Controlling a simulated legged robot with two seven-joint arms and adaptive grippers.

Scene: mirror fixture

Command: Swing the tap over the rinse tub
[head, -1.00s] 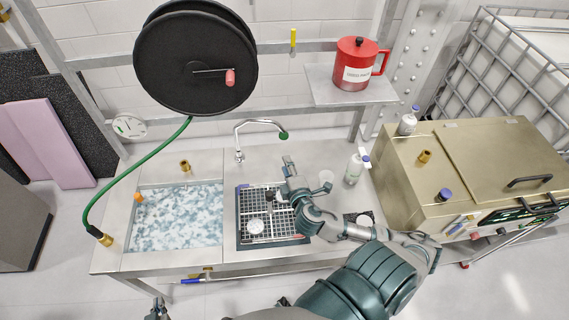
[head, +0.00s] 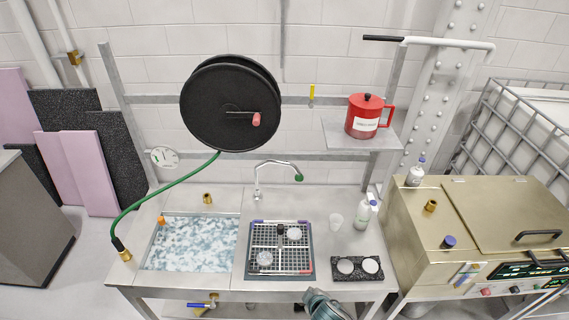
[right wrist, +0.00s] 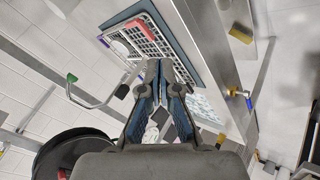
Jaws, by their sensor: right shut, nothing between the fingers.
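The tap (head: 275,164) is a thin chrome spout with a green tip (head: 299,178). The rinse tub appears to be the sunken basin of foamy bluish water (head: 190,243) left of the rack. In the right wrist view the tap (right wrist: 97,103) stands left of my right gripper (right wrist: 164,66), apart from its fingers. That gripper is shut and empty, its fingertips in front of the rack. My left gripper is out of view.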

